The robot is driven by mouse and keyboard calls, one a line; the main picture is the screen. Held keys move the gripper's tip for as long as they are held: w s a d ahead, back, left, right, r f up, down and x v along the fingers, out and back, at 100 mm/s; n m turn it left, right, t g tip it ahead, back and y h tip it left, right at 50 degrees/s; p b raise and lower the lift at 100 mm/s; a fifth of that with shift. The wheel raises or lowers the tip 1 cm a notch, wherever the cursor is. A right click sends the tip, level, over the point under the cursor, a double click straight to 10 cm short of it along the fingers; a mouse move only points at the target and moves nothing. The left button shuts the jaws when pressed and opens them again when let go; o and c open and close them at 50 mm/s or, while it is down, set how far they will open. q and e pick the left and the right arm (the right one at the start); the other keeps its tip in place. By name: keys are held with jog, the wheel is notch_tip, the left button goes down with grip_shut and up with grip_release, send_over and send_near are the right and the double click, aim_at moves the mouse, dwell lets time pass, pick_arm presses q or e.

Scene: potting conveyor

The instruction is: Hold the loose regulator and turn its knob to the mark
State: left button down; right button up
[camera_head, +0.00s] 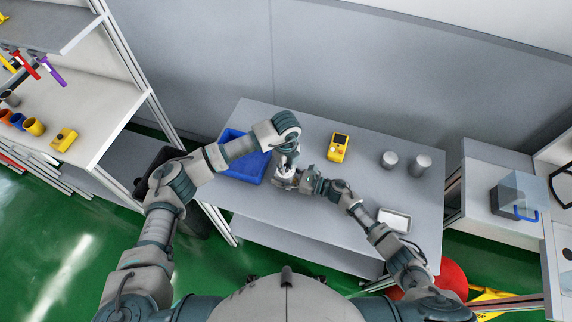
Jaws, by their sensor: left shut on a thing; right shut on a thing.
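My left gripper (287,168) points down over the grey table, left of its middle. My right gripper (285,183) reaches in from the right and meets it at the same spot. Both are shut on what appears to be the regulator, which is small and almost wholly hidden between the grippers. I cannot make out its knob or mark, nor which part each gripper holds. I cannot tell whether the regulator touches the table.
A blue bin (232,168) sits left of the grippers. A yellow meter (338,147), two grey cylinders (389,160) (420,166) and a white tray (394,220) stand on the table (330,222). Shelves (105,105) are at left, a side bench (484,196) at right.

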pick_arm(q)
jog(key=m, duration=0.4)
jog(key=shift+m, duration=0.4)
pick_arm(e)
jog(key=shift+s+a, duration=0.15)
pick_arm(q)
jog(key=m, duration=0.5)
jog(key=shift+w, duration=0.1)
jog(key=m, duration=0.5)
jog(key=shift+d, duration=0.1)
pick_arm(e)
jog(key=shift+s+a, duration=0.1)
pick_arm(q)
jog(key=m, duration=0.4)
jog(key=shift+r+m, duration=0.1)
jog(key=shift+m, duration=0.2)
jog(key=m, duration=0.4)
jog(key=shift+d, duration=0.1)
jog(key=m, duration=0.5)
jog(key=shift+m, duration=0.4)
jog(key=m, duration=0.4)
jog(key=shift+m, duration=0.3)
jog(key=m, duration=0.4)
jog(key=shift+m, duration=0.4)
